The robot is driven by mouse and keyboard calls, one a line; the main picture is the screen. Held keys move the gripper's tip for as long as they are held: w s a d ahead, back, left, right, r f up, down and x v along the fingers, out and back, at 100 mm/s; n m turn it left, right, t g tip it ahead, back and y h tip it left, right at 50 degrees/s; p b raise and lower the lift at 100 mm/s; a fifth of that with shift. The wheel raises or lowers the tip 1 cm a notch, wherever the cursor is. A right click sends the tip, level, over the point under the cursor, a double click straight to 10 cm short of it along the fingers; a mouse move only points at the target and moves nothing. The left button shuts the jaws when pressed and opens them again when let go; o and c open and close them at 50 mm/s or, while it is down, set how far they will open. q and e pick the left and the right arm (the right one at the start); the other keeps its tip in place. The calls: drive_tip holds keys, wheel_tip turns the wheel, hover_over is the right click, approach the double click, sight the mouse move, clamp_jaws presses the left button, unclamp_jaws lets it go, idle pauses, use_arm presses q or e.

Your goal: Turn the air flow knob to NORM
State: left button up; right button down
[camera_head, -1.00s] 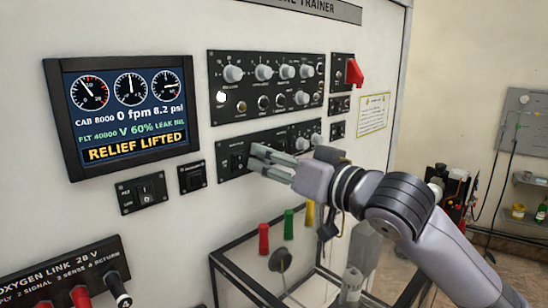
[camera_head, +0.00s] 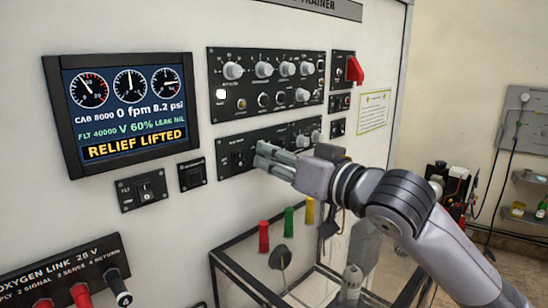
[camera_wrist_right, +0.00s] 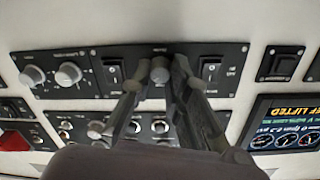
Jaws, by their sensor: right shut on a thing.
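The lower black control panel (camera_head: 228,170) is on the white trainer wall. My right gripper (camera_head: 258,153) reaches it from the right, its fingertips at the panel face. In the right wrist view, a grey knob (camera_wrist_right: 160,70) sits between the fingers, with a rocker switch on either side. The gripper is shut on this knob. The labels around it are too small to read, so I cannot tell its setting or confirm its name. In the head view the fingers hide the knob. My left gripper is not in view.
A larger knob panel (camera_head: 214,128) is just above. A screen (camera_head: 185,62) at the left reads "RELIEF LIFTED". A red guarded switch (camera_head: 355,70) is at the upper right. A glass-sided frame with red, green and yellow-topped items stands below the arm.

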drive_tip(key=shift+n, duration=0.3)
drive_tip(key=n+p, duration=0.2)
drive_tip(key=n, duration=0.7)
idle(0.5)
drive_tip(key=c, duration=1.5)
unclamp_jaws()
drive_tip(key=shift+s+y, duration=0.1)
drive_tip(key=shift+y, duration=0.2)
drive_tip(key=shift+d, duration=0.1)
drive_tip(key=v, duration=1.1)
drive_tip(key=shift+s+d, duration=0.2)
drive_tip(key=shift+s, duration=0.15)
